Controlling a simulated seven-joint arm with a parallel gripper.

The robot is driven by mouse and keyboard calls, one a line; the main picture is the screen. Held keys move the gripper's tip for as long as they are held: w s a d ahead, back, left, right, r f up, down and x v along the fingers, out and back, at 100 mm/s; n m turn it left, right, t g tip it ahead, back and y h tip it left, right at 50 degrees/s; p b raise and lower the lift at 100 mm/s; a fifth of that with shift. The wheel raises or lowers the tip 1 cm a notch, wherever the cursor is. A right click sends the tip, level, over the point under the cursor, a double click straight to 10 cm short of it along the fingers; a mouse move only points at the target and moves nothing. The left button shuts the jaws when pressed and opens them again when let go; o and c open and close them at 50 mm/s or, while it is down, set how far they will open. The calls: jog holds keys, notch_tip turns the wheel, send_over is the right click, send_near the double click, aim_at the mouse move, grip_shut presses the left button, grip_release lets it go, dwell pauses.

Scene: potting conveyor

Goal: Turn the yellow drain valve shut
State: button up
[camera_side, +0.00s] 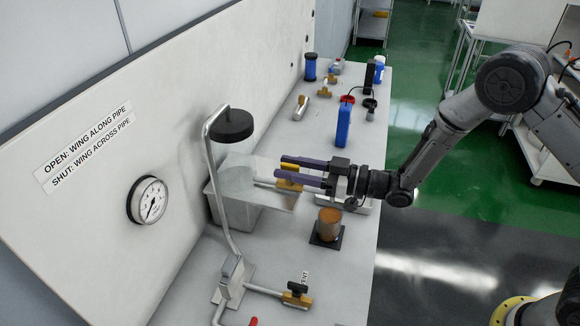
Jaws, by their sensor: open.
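My gripper (281,167) reaches in from the right with two long purple fingers, spread apart. A wall sign (88,148) reads "OPEN: WING ALONG PIPE" and "SHUT: WING ACROSS PIPE".
A second brass valve (298,299) with a dark top stands at the front by a partly readable label.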

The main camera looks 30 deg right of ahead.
jog(key=shift+w+a, duration=0.1)
jog(key=shift+w, duration=0.05)
grip_shut()
